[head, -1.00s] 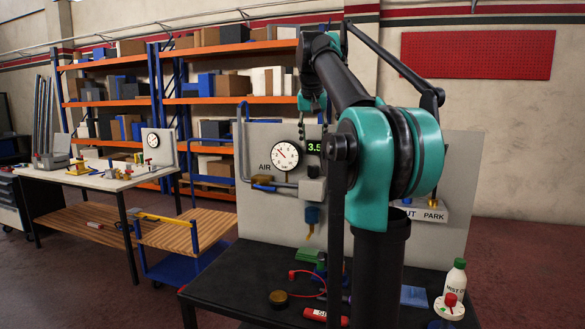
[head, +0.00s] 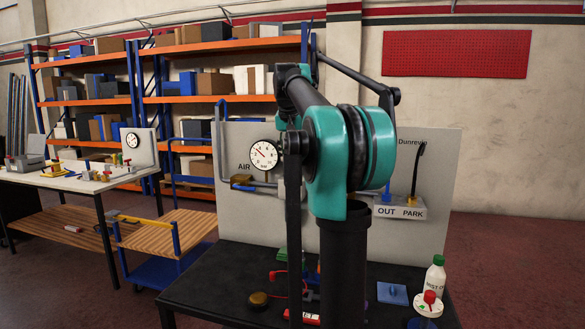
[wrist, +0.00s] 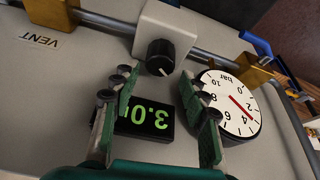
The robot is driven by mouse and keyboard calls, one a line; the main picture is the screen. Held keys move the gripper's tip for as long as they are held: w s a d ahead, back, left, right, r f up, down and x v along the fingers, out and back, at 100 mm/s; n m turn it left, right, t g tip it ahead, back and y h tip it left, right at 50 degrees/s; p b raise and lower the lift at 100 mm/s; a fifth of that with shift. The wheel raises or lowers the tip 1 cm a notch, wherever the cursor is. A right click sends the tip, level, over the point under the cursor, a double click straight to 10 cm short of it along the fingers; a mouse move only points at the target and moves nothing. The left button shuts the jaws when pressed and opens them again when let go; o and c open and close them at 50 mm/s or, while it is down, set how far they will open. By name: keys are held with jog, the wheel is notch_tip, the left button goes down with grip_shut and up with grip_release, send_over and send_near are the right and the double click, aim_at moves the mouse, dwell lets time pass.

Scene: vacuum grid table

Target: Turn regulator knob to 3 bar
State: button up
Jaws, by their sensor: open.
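The regulator knob (wrist: 160,57) is black with a white line and sits under a white regulator body (wrist: 165,28) in the wrist view. My gripper (wrist: 157,82) is open, its two green-padded fingers apart. The fingertips are on either side of the knob and a little short of it in the picture; contact is not visible. The green digital display (wrist: 146,117) shows between the fingers and seems to read 3.0, partly covered by a finger. The round bar gauge (wrist: 230,106) has a red needle; it also shows in the head view (head: 264,154). There, my arm hides the knob and gripper.
A grey pipe (wrist: 100,20) with brass fittings (wrist: 253,71) runs along the panel close to the knob.

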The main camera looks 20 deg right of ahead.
aim_at(293, 165)
jog(key=shift+x, duration=2.7)
jog(key=shift+c, duration=0.2)
jog(key=c, duration=0.8)
jog(key=shift+n+y, duration=0.3)
jog(key=shift+n, duration=0.5)
jog(key=shift+c, duration=0.2)
jog(key=o, duration=0.9)
